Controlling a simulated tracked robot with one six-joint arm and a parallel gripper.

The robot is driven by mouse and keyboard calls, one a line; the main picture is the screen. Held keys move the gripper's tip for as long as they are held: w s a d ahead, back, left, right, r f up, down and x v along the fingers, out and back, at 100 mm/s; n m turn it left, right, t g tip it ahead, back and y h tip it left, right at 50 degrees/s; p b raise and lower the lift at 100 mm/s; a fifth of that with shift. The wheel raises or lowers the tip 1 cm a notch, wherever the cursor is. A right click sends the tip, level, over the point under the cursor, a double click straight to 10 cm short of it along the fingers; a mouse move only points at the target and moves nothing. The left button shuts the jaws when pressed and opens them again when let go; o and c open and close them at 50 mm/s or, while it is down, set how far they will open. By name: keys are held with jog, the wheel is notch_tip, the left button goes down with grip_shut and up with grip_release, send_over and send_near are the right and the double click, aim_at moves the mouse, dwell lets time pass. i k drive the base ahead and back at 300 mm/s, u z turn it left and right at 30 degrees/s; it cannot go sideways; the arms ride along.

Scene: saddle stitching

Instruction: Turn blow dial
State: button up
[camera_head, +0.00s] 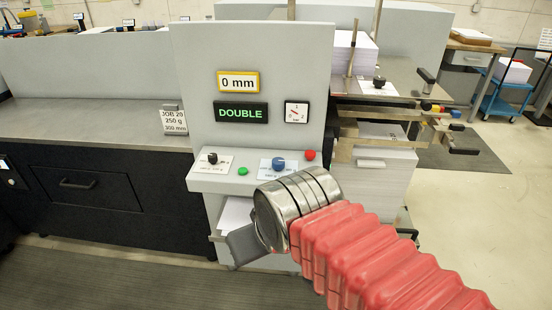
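A control ledge (225,184) on the grey machine carries a black knob (212,158) at its left and a blue knob (278,163) at its right, each on a white label. The print is too small to tell which is the blow dial. A round pressure gauge (296,112) marked in bar is on the upright panel above. My gripper (246,244) is in front of and below the ledge, apart from both knobs in the picture. Its grey finger part points down and left; its opening is hidden by the silver wrist.
A green button (242,171) and a red button (310,155) sit near the knobs. The panel has a "0 mm" display (238,82) and a "DOUBLE" display (241,113). Another black knob (380,82) is by the paper stack (350,55). A job card (174,120) stands left.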

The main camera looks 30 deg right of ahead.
aim_at(278, 163)
jog(key=z, duration=0.05)
jog(key=i, duration=1)
jog(key=u, duration=0.05)
